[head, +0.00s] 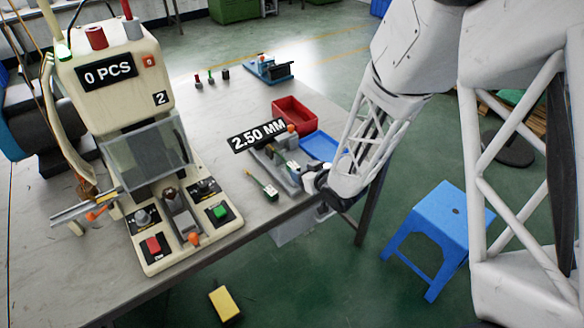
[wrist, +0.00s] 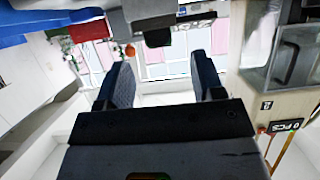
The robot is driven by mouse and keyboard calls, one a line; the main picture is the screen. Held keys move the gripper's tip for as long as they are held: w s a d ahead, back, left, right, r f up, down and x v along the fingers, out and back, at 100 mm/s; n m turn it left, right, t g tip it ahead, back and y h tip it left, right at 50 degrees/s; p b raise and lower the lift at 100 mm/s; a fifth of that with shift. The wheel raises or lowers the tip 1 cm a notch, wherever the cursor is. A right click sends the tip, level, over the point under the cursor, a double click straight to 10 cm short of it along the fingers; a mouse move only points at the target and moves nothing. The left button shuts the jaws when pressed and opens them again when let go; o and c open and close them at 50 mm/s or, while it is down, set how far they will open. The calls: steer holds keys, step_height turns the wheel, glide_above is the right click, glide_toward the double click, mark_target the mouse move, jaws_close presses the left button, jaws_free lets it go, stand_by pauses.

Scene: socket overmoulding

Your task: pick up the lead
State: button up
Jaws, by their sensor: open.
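I cannot pick out the lead with certainty. A small slim piece with a green end and a pale tip (head: 263,186) lies on the bench in the head view, left of the grey fixture (head: 275,165), and may be it. My gripper (wrist: 164,80) shows in the wrist view with two blue-faced fingers spread apart and nothing clearly held between them. In the head view my gripper (head: 313,180) is at the bench's right edge, beside the fixture, partly hidden by its own wrist. Beyond the fingers, a dark small part (wrist: 157,38) sits under a grey block.
The moulding machine (head: 110,110) with its "0 PCS" display stands at left. A red bin (head: 294,113) and a blue tray (head: 320,147) are behind the fixture. A blue vise-like tool (head: 268,68) is at the back. A blue stool (head: 440,228) stands on the floor.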

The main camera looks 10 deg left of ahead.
mark_target(294, 166)
steer(key=shift+w+a, duration=0.15)
steer(key=shift+x, duration=2.4)
steer(key=c, duration=1.1)
steer(key=shift+r, duration=0.15)
steer(key=shift+r, duration=1.75)
steer(key=s+d, duration=0.2)
steer(key=s, duration=0.3)
steer(key=s+d+r, duration=0.1)
steer(key=s+d, duration=0.1)
steer(key=s, duration=0.2)
steer(key=s+d, duration=0.2)
steer(key=s, duration=0.3)
steer(key=shift+s+d+r, duration=0.1)
steer(key=shift+s+r, duration=0.05)
steer(key=shift+s, duration=0.2)
